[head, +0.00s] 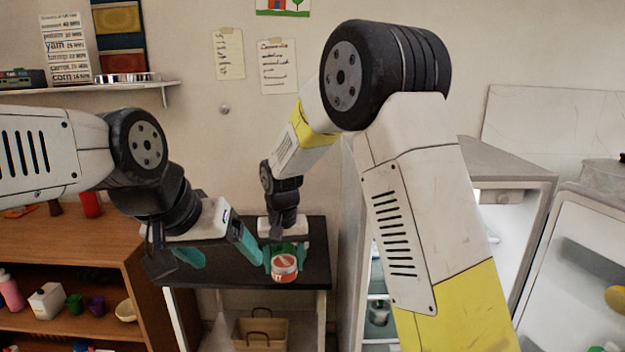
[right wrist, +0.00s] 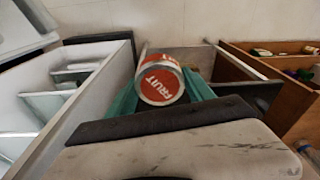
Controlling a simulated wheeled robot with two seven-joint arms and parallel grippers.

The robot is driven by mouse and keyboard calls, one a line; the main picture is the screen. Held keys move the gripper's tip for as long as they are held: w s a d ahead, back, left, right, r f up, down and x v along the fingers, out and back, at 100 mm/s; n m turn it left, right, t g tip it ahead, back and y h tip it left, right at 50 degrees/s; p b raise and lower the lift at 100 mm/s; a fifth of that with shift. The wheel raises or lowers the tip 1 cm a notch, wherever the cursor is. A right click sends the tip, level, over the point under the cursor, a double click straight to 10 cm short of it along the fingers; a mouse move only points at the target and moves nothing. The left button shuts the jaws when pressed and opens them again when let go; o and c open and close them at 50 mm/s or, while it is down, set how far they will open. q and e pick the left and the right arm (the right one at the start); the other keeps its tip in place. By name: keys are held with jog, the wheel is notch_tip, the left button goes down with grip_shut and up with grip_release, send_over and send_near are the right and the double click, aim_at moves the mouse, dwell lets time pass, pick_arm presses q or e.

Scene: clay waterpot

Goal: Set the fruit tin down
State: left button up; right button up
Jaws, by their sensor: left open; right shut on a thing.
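The fruit tin (head: 285,267) is a small red-and-white can, held in my right gripper (head: 284,256) over the front part of the black-topped table (head: 303,236) in the head view. In the right wrist view the tin (right wrist: 160,82) shows its red end lettered FRUIT, between the teal fingers of my right gripper (right wrist: 162,98). I cannot tell whether the tin touches the tabletop. My left gripper (head: 220,252) is open and empty, left of the tin near the table's left side, with its teal fingers spread apart.
An open fridge (head: 515,165) stands right of the table, its door swung out. A wooden shelf unit (head: 60,245) with bottles and cups stands on the left. A basket (head: 262,332) sits below the table. The tabletop looks bare around the grippers.

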jog(key=s+d+f+m, duration=0.1)
jog(key=d+f, duration=0.4)
jog(key=d, duration=0.6)
jog(key=s+d+f+m, duration=0.1)
jog(key=d+f, duration=0.4)
jog(key=d, duration=0.6)
jog(key=shift+d+f, duration=0.2)
jog(key=shift+d, duration=0.15)
